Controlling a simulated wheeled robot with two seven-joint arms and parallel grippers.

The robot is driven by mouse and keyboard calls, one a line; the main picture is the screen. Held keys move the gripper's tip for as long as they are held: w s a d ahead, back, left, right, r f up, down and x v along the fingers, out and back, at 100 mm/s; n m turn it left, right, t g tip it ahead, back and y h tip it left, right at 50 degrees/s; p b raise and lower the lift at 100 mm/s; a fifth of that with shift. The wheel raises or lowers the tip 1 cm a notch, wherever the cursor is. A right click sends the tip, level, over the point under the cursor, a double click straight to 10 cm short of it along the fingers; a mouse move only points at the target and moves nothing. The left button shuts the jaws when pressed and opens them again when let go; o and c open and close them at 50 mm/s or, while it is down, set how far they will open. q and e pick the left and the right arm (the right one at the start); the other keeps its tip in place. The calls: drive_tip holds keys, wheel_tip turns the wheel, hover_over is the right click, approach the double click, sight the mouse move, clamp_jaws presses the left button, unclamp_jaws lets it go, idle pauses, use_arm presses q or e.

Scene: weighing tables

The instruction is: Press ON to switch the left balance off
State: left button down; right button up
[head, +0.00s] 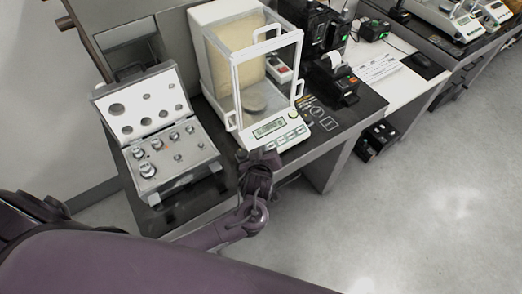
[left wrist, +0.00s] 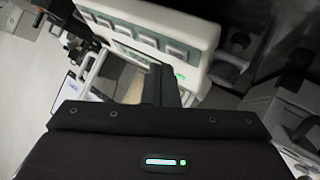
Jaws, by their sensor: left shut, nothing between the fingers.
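The left balance (head: 262,80) is a white analytical balance with a glass draft shield on the dark table. Its front panel (head: 280,130) carries a greenish display and a row of buttons. The panel also shows large in the left wrist view (left wrist: 150,38), with grey buttons and a small green light. My left gripper (head: 258,160) is just in front of the panel's lower left corner. Its fingers (left wrist: 165,85) are shut and empty, pointing toward the panel. I cannot tell whether the fingertips touch it. The button labels are too small to read. My right gripper is not in view.
An open case of weights (head: 165,135) stands left of the balance, close to my left gripper. A small black printer (head: 335,82) stands to its right. Black devices (head: 318,28) are behind. Another balance (head: 447,18) is on the far right table. The floor at right is clear.

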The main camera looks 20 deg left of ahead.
use_arm(q)
drive_tip(key=shift+f, duration=0.1)
drive_tip(key=shift+w+a+f, duration=0.1)
drive_tip(key=shift+a+f, duration=0.05)
drive_tip(key=shift+f, duration=0.1)
drive_tip(key=shift+a+f+b, duration=0.1)
drive_tip(key=shift+f+b, duration=0.3)
drive_tip(key=shift+b, duration=0.15)
idle(0.5)
drive_tip(key=shift+r, duration=0.1)
drive_tip(key=shift+d+r+p, duration=0.2)
drive_tip(key=shift+r+p, duration=0.5)
drive_tip(key=shift+p, duration=0.15)
drive_tip(key=r+p, duration=0.1)
drive_tip(key=s+d+r+p, duration=0.1)
drive_tip(key=r+p, duration=0.2)
drive_tip(key=shift+s+d+r+p, duration=0.15)
drive_tip(key=shift+d+r+p, duration=0.1)
drive_tip(key=shift+r+p, duration=0.1)
idle(0.3)
